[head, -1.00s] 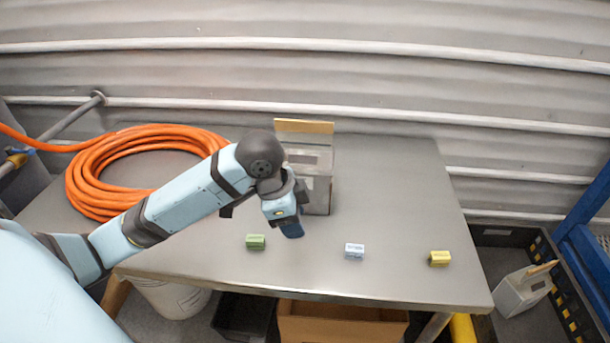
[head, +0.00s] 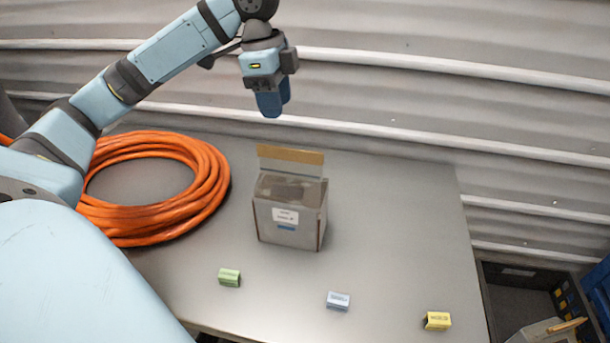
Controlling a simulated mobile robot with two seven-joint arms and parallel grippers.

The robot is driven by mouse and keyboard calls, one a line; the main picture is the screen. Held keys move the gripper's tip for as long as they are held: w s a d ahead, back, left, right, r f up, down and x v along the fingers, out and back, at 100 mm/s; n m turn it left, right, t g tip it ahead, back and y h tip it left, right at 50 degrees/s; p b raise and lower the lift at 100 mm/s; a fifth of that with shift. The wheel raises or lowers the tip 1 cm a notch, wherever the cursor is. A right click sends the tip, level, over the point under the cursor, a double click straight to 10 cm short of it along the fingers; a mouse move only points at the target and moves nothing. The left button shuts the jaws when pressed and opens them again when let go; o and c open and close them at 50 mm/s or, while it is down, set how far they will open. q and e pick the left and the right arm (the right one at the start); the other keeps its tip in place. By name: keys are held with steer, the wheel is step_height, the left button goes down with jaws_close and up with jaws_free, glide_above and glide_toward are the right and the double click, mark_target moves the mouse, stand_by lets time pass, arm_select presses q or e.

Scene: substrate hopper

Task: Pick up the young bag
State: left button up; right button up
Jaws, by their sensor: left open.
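A grey bag-like container (head: 288,226) stands upright on the metal table, with a tan strip along its raised back and a white label with a blue mark on its front. The label is too small to read, so I cannot tell whether it is the young bag. A similar pale container with a tan strip (head: 545,332) is partly in view at the lower right, in a dark crate. My left gripper (head: 272,103) is open and empty, fingers pointing down, above and apart from the container on the table. My right gripper is not in view.
Small green (head: 229,277), pale blue (head: 338,300) and yellow (head: 437,320) blocks lie along the table's (head: 400,230) front. A coiled orange hose (head: 208,190) lies at the left. The dark crate (head: 520,290) is beyond the right edge. The table's right side is clear.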

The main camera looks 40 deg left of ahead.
mark_target(288, 153)
arm_select(q)
steer(key=f, duration=0.5)
steer(key=d+f+b, duration=0.1)
steer(key=f, duration=0.1)
steer(key=shift+f, duration=0.2)
steer(key=shift+w+f, duration=0.15)
steer(key=shift+f, duration=0.25)
steer(key=f, duration=0.3)
steer(key=w+f, duration=0.1)
steer(key=f, duration=0.1)
steer(key=shift+d+b, duration=0.3)
steer(key=shift+d, duration=0.05)
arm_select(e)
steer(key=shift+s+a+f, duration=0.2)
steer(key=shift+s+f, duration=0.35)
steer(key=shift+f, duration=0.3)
arm_select(q)
steer(key=shift+f+p, duration=0.15)
steer(key=shift+p, duration=0.45)
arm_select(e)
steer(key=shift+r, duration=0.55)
